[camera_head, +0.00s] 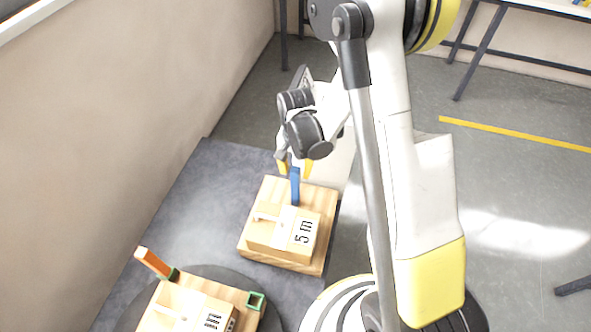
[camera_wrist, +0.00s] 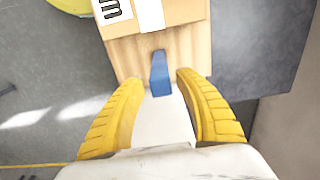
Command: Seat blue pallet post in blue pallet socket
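The blue post (camera_head: 295,187) stands at the far edge of a wooden pallet (camera_head: 316,250). In the wrist view the blue post (camera_wrist: 160,73) rises between the fingertips, with a gap on each side. My gripper (camera_head: 295,168) has its yellow fingers spread around the top of the post. The fingers also show in the wrist view (camera_wrist: 158,80), apart and not touching the post. I cannot make out a separate blue socket; the foot of the post is partly hidden, so I cannot tell how it sits.
A box (camera_head: 284,235) with a printed label sits on the pallet. A wall (camera_head: 120,110) runs along the left. Grey surface lies free between the pallets.

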